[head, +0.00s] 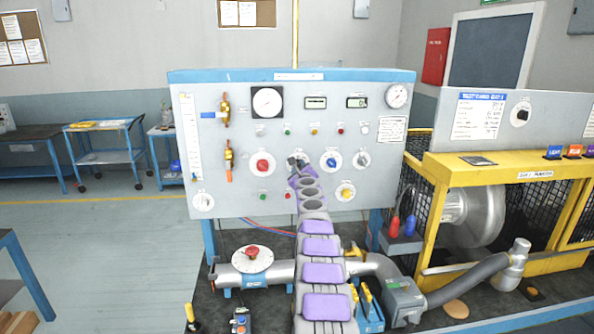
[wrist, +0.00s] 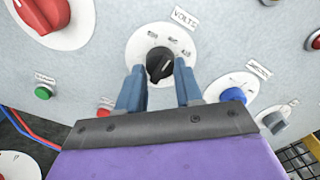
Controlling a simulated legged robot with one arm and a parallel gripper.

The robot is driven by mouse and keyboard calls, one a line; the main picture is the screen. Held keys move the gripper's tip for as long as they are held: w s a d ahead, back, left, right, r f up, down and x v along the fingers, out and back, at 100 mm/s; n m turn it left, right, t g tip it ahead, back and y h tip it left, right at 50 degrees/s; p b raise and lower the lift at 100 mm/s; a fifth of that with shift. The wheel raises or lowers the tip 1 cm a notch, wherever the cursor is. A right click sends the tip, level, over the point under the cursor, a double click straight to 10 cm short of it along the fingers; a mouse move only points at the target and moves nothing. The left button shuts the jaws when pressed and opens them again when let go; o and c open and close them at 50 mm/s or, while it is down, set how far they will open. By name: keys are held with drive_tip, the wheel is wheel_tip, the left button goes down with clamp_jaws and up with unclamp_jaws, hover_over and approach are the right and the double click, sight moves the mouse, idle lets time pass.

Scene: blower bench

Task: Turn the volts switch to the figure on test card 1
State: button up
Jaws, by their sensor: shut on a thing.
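The volts switch is a black knob (wrist: 159,64) on a round white dial marked with several figures, under a VOLTS label (wrist: 184,19) in the wrist view. My gripper (wrist: 160,82) is shut on the knob, with one blue-grey finger on each side of it. The figures are too small to read surely, and I cannot tell which one the knob points to. In the head view my gripper (head: 298,163) is at the grey panel (head: 235,190) and hides most of the knob.
A red knob (head: 263,166) sits left of the gripper and a blue knob (head: 331,162) right of it, both close. Gauges and two small displays line the panel's top.

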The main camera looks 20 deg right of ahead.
wheel_tip(320, 180, up, 3)
drive_tip(key=n+b, duration=0.1)
drive_tip(key=n, duration=0.4)
drive_tip(key=shift+s+r+n, duration=0.1)
drive_tip(key=shift+s+n, duration=0.05)
drive_tip(key=shift+n, duration=0.15)
drive_tip(key=shift+c, duration=0.2)
drive_tip(key=shift+s+r+n+b, duration=0.1)
drive_tip(key=shift+r+n+b, duration=0.1)
drive_tip(key=shift+n, duration=0.9)
drive_tip(key=shift+r+n+b, duration=0.2)
drive_tip(key=shift+n, duration=0.9)
drive_tip(key=shift+r+t, duration=0.1)
drive_tip(key=shift+t, duration=0.2)
drive_tip(key=o, duration=1.2)
drive_tip(key=shift+f, duration=0.3)
drive_tip(key=shift+c, duration=0.2)
drive_tip(key=shift+f, duration=0.25)
drive_tip(key=shift+c, duration=0.5)
drive_tip(key=shift+o, duration=0.4)
drive_tip(key=shift+w+d+f, duration=0.1)
drive_tip(key=shift+f, duration=0.5)
drive_tip(key=shift+w+d+f, duration=0.1)
drive_tip(key=shift+f, duration=0.5)
